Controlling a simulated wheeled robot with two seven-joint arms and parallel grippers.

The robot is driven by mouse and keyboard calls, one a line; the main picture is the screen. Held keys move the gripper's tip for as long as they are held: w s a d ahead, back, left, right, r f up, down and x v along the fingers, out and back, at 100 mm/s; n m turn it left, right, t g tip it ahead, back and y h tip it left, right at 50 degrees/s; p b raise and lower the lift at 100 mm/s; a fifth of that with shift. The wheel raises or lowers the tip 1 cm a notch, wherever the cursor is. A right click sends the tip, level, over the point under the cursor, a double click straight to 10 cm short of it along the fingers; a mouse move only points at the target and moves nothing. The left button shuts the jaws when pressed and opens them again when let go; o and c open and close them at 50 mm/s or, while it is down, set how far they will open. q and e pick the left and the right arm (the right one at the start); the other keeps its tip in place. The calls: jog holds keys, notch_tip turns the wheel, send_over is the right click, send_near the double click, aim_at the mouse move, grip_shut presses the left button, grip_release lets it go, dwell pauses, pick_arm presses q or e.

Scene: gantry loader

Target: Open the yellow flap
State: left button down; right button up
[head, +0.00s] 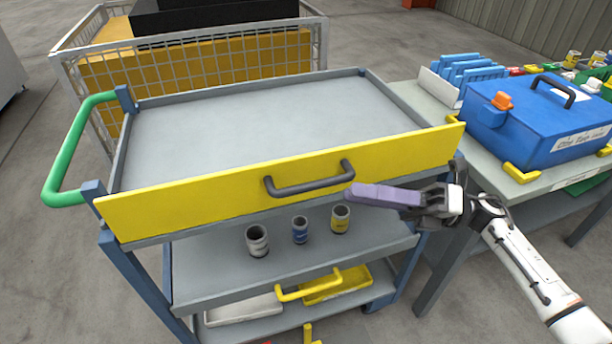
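The yellow flap (200,203) is a long panel along the front edge of the grey cart's top tray (250,122). It stands up along that edge and looks closed. A dark grey bar handle (310,180) sits at its middle. My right gripper (352,192) comes in from the right, in front of the flap, with its long purple fingers pointing left at the handle's right end. The fingertips look close to the handle; whether they touch it I cannot tell. The fingers overlap in this view, so their gap is hidden. My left gripper is not in view.
A green push handle (72,150) sticks out at the cart's left. Three small cans, one of them blue (300,230), stand on the shelf below the flap. A table with a blue case (540,118) is close on the right. A mesh cage (200,75) stands behind.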

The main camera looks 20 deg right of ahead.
aim_at(309, 183)
jog(key=p+x, duration=0.2)
jog(key=x, duration=0.6)
jog(key=shift+s+a+r, duration=0.1)
jog(key=shift+a+r, duration=0.1)
jog(key=shift+a, duration=0.1)
jog(key=shift+w+a, duration=0.25)
jog(key=shift+a, duration=0.4)
grip_shut()
